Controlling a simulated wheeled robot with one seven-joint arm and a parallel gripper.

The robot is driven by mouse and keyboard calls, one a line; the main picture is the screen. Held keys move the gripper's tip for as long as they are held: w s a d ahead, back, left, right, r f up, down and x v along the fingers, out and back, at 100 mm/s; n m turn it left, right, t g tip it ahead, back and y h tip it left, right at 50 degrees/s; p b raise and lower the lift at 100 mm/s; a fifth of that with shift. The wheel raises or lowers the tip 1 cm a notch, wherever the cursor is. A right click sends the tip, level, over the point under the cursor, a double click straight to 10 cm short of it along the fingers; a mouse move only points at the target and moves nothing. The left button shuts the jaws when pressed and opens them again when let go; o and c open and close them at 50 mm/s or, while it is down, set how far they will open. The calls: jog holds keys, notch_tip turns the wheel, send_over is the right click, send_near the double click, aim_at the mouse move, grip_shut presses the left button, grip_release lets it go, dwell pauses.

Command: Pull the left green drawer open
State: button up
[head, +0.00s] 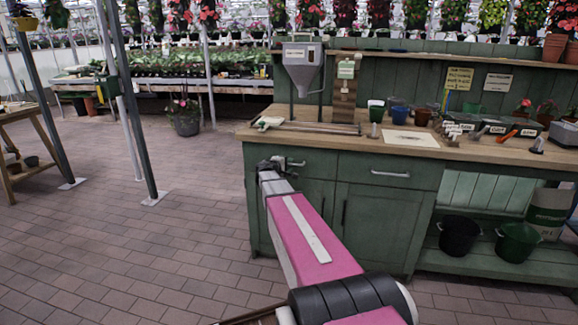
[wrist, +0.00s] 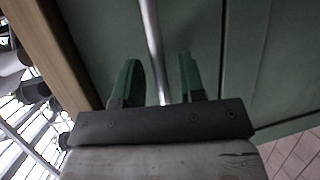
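The left green drawer (head: 318,166) is at the top left of the green workbench, under the wooden top. It looks closed, and my arm covers part of its front. Its metal bar handle (head: 297,163) shows just right of my gripper (head: 278,163). In the wrist view, the bar handle (wrist: 150,30) runs between the two green fingers of my gripper (wrist: 160,78). The fingers are apart, with gaps beside the bar, so the gripper looks open around or just in front of it. Contact cannot be told.
The right drawer (head: 388,170) is closed beside it, above cabinet doors (head: 375,220). The wooden bench top (head: 350,150) holds pots, tools and a hopper (head: 303,65). Dark buckets (head: 459,235) stand on the lower shelf at right. The brick floor (head: 150,240) is clear to the left.

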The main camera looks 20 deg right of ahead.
jog(key=shift+w+d+f, duration=0.1)
jog(key=shift+w+d, duration=0.2)
jog(key=shift+d, duration=0.15)
